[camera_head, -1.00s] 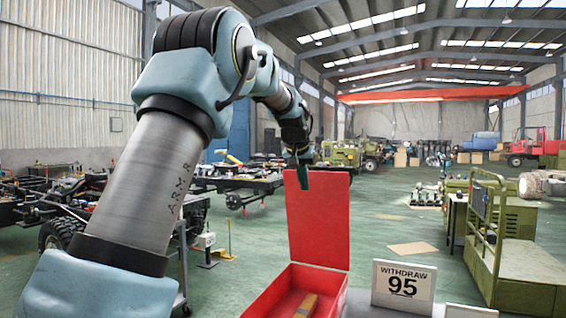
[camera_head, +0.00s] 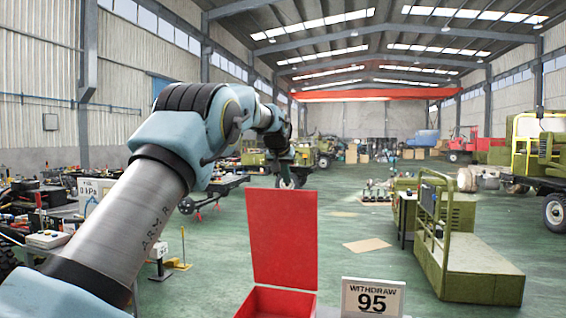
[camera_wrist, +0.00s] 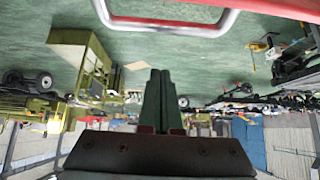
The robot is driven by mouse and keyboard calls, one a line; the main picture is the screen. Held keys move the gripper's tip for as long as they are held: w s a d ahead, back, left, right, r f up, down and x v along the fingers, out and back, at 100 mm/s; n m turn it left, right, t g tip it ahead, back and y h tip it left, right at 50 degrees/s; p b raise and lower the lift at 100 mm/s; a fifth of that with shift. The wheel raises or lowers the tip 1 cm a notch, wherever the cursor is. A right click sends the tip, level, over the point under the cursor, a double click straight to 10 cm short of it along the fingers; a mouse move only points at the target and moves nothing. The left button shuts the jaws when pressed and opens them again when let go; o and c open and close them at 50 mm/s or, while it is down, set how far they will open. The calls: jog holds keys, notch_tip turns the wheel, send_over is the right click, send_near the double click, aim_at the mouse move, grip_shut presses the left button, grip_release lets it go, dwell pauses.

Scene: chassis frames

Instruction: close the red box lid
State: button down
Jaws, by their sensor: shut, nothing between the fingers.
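The red box (camera_head: 262,303) is at the bottom of the head view, cut off by the frame edge. Its red lid (camera_head: 282,238) stands upright at the back, so the box is open. My gripper (camera_head: 288,184) is at the lid's top edge in the head view, small and partly hidden there; whether it touches the lid cannot be told. In the wrist view, the green fingers of my gripper (camera_wrist: 160,98) are together with nothing between them. A grey bent bar (camera_wrist: 175,27) with a red strip behind it crosses the top of the wrist view.
A green wheeled platform with railings (camera_head: 470,265) stands farther right. A dark chassis frame (camera_head: 215,190) lies beyond my arm. Green floor is open behind the lid.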

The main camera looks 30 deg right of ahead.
jog(key=shift+s+a+f+p, duration=0.35)
jog(key=shift+s+a+f, duration=0.1)
jog(key=shift+f, duration=0.2)
jog(key=shift+s+a+f+p, duration=0.3)
jog(key=shift+s+f+p, duration=0.1)
jog(key=shift+f, duration=0.2)
jog(key=shift+s+a+f, duration=0.1)
jog(key=shift+f, duration=0.05)
jog(key=shift+f, duration=0.1)
